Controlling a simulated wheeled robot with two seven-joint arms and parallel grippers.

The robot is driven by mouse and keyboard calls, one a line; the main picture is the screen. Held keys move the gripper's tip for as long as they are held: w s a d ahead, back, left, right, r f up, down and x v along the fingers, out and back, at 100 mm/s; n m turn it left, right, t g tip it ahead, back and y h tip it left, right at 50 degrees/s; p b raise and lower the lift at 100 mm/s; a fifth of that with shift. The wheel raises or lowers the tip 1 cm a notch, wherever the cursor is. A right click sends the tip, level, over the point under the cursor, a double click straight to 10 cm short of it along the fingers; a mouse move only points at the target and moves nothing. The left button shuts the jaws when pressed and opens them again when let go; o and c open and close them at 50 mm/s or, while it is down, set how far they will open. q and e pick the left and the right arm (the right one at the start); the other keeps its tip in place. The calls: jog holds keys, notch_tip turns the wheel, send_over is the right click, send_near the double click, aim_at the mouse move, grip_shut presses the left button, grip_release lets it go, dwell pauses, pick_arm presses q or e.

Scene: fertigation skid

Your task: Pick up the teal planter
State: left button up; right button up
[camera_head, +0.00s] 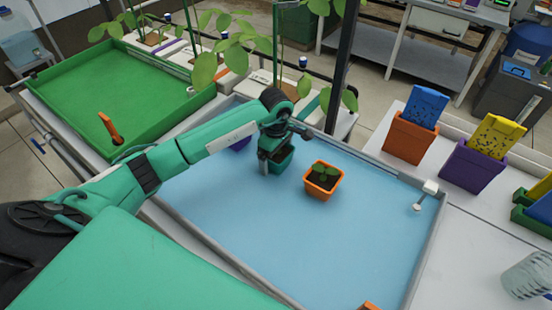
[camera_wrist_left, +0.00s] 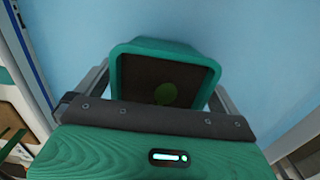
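The teal planter (camera_head: 281,160) stands in the blue tray (camera_head: 240,215), partly hidden behind my left gripper (camera_head: 274,150). In the left wrist view the planter (camera_wrist_left: 165,62) shows its square rim, dark soil and a small green leaf. My left gripper (camera_wrist_left: 162,95) has one finger on each side of the planter, close to its walls. I cannot tell whether the fingers press on it. My right gripper is not in view.
An orange planter (camera_head: 323,183) with a seedling stands just right of the teal one. A purple object (camera_head: 240,143) is partly hidden behind my left arm. A white-headed item (camera_head: 428,190) is near the tray's right edge. The tray's front middle is clear.

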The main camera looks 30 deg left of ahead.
pick_arm(q)
jog(key=c, duration=1)
jog(key=shift+o, duration=0.2)
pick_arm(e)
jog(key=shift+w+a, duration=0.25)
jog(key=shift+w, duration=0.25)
pick_arm(q)
jog(key=shift+r, duration=0.1)
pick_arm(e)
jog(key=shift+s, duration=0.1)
